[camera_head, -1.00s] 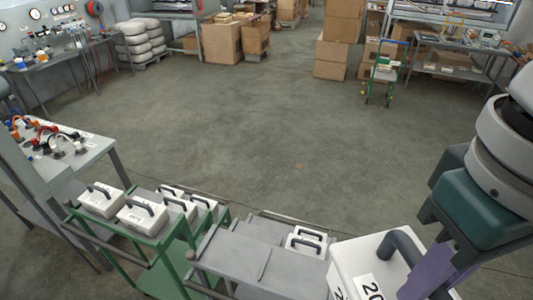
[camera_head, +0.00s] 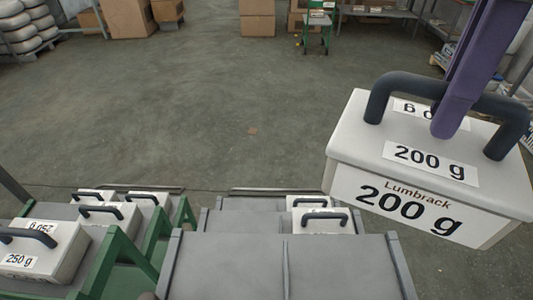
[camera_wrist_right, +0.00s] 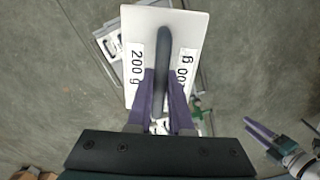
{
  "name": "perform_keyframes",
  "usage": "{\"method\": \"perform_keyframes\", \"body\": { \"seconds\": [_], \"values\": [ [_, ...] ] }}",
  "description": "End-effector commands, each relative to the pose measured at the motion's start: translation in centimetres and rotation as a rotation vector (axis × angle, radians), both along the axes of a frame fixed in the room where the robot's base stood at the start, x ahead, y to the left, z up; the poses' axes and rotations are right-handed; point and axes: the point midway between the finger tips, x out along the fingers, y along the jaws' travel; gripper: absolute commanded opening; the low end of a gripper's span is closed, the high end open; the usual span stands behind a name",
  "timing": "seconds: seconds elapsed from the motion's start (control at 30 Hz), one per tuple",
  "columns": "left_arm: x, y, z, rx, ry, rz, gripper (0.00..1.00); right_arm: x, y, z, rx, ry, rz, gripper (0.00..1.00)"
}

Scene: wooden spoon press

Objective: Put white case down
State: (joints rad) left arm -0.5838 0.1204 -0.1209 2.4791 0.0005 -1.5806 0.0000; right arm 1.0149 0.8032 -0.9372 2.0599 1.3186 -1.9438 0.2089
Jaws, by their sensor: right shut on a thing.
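A white case (camera_head: 425,185) labelled "Lumbrack 200 g" with a dark arched handle hangs at the right of the head view, slightly tilted and clear of any surface. My right gripper (camera_head: 447,120) comes down from above with its purple fingers shut on the handle. In the right wrist view the case (camera_wrist_right: 187,30) is below the fingers (camera_wrist_right: 160,100), which are on both sides of the handle. My left gripper (camera_wrist_right: 262,138) shows small at the right of that view; its opening is unclear.
A grey cart (camera_head: 230,262) with a divided top stands at bottom centre, its near top bare and two white cases (camera_head: 325,220) at its far end. A green cart (camera_head: 125,268) at left holds several white cases. Open floor (camera_head: 190,110) lies beyond.

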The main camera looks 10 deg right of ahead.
Motion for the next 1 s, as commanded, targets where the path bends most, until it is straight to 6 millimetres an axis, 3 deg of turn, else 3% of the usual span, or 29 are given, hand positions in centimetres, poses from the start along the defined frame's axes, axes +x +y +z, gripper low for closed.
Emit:
{"method": "perform_keyframes", "body": {
  "seconds": [0.03,0.2,0.3,0.53,0.63,1.0],
  "values": [
    [0.0,-0.1,-4.4,-0.003,-0.001,0.001,0.5,0.4,-0.1,-3.3,0.0,-0.005,0.052,0.0],
    [0.0,-0.2,-10.4,-0.005,0.0,0.004,0.5,1.1,-0.4,-6.5,0.007,-0.004,0.244,0.0],
    [0.0,-0.2,-12.9,-0.006,-0.001,0.004,0.5,1.3,-0.5,-7.6,0.011,-0.005,0.334,0.0],
    [0.1,-0.1,-15.3,-0.005,-0.003,0.004,0.5,1.4,-0.6,-8.5,0.018,-0.004,0.446,0.0],
    [0.1,-0.1,-16.0,-0.004,-0.004,0.004,0.5,1.3,-0.6,-9.8,0.02,0.001,0.459,0.0],
    [0.2,0.1,-18.5,0.005,-0.007,-0.002,0.5,1.2,-0.7,-20.0,0.018,0.004,0.456,0.0]
  ]
}}
